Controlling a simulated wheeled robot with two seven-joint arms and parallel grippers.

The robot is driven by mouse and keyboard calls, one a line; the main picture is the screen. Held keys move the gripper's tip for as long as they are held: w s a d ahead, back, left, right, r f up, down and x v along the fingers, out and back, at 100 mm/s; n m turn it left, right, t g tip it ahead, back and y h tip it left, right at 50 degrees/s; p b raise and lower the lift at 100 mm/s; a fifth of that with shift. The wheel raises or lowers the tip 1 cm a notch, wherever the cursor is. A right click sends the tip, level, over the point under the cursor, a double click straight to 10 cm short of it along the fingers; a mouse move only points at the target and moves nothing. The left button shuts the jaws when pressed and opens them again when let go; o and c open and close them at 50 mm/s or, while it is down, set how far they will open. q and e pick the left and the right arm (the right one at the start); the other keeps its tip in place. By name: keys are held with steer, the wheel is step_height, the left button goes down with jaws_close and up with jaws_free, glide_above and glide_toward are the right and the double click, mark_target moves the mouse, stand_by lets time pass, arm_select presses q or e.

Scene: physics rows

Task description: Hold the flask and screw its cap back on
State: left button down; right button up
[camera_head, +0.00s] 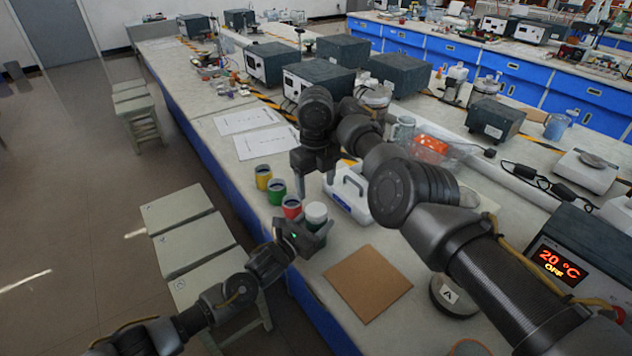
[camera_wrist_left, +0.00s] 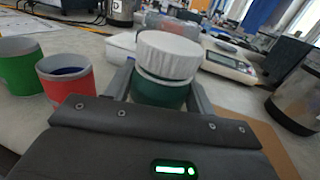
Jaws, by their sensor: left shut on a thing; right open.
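The flask is dark green; its body (camera_wrist_left: 158,92) stands between my left gripper's fingers in the left wrist view. Its white cap (camera_wrist_left: 168,54) sits on top, over a pale neck ring; I cannot tell whether it is threaded. In the head view the cap (camera_head: 316,212) shows just above my left gripper (camera_head: 313,236), which is shut on the flask and hides much of its body. My right gripper (camera_head: 314,188) is open and empty, fingers pointing down, a little above and behind the cap in the picture.
Yellow (camera_head: 263,178), green (camera_head: 276,192) and red (camera_head: 291,207) cups stand in a row left of the flask. A bare brown board (camera_head: 367,284) lies to the right. Stools (camera_head: 190,240) stand beside the bench.

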mark_target(317, 209)
steer(key=shift+f, duration=4)
steer(key=shift+c, duration=0.5)
steer(key=c, duration=0.9)
steer(key=m, duration=0.3)
steer(key=shift+m, duration=0.3)
steer(key=m, duration=0.5)
steer(key=shift+m, duration=0.3)
steer(key=m, duration=0.6)
steer(key=shift+d, duration=0.1)
steer(key=m, duration=0.5)
steer(key=shift+s, duration=0.1)
